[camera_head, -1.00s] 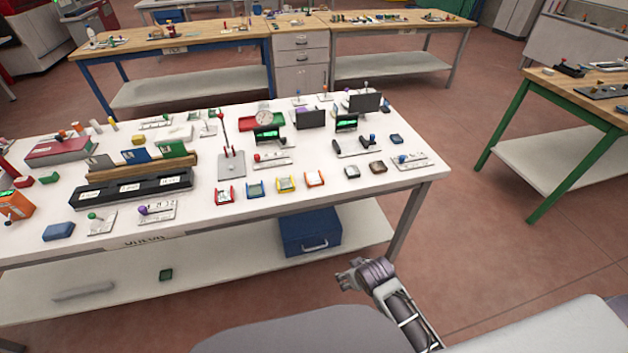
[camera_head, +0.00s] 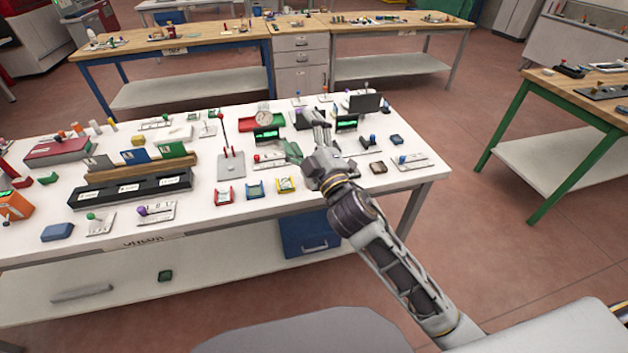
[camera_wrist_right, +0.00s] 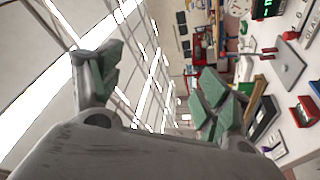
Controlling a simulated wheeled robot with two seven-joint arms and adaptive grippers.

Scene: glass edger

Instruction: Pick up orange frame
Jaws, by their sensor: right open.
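The orange frame does not show in the head view now; my right gripper and wrist cover the spot right of the yellow frame where it stood. The red frame (camera_head: 224,194), a blue frame (camera_head: 255,190) and the yellow frame (camera_head: 286,185) stand in a row near the white table's front edge. My right gripper (camera_head: 307,134) is open and empty above the table, its fingers pointing away toward the back. In the right wrist view its green-padded fingers (camera_wrist_right: 155,88) are wide apart with nothing between them. I cannot pick out the orange frame there. My left gripper is out of view.
The white table (camera_head: 205,233) is crowded. A lever stand (camera_head: 231,165) rises left of my gripper, and a dark screen (camera_head: 364,103) stands behind it. A black rack (camera_head: 130,189) lies at the left. A blue toolbox (camera_head: 305,236) sits on the lower shelf.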

